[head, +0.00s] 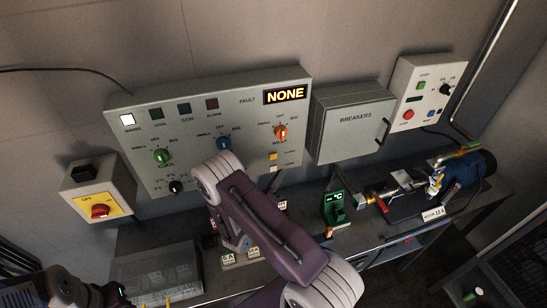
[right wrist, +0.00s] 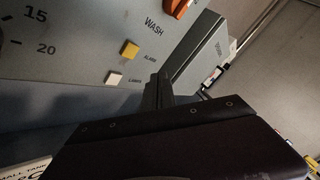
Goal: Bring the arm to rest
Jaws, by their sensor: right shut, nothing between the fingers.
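My right arm rises from the bottom of the head view, its purple and white links in front of the control panel's lower edge. My right gripper (head: 273,183) is mostly hidden behind these links. In the right wrist view its dark fingers (right wrist: 155,88) are shut and empty, pointing toward the gap between the control panel (right wrist: 70,55) and the breaker box (right wrist: 205,55). Whether it touches either is not clear. My left gripper (head: 116,292) shows only in part at the bottom left of the head view, dark, with unclear jaws.
The control panel (head: 188,130) with knobs and a NONE display is on the wall. The breaker box (head: 345,122) and a start/stop box (head: 417,92) are to its right. A red-yellow isolator (head: 99,210) is at left. A green meter (head: 335,210) and pump (head: 462,172) are on the bench.

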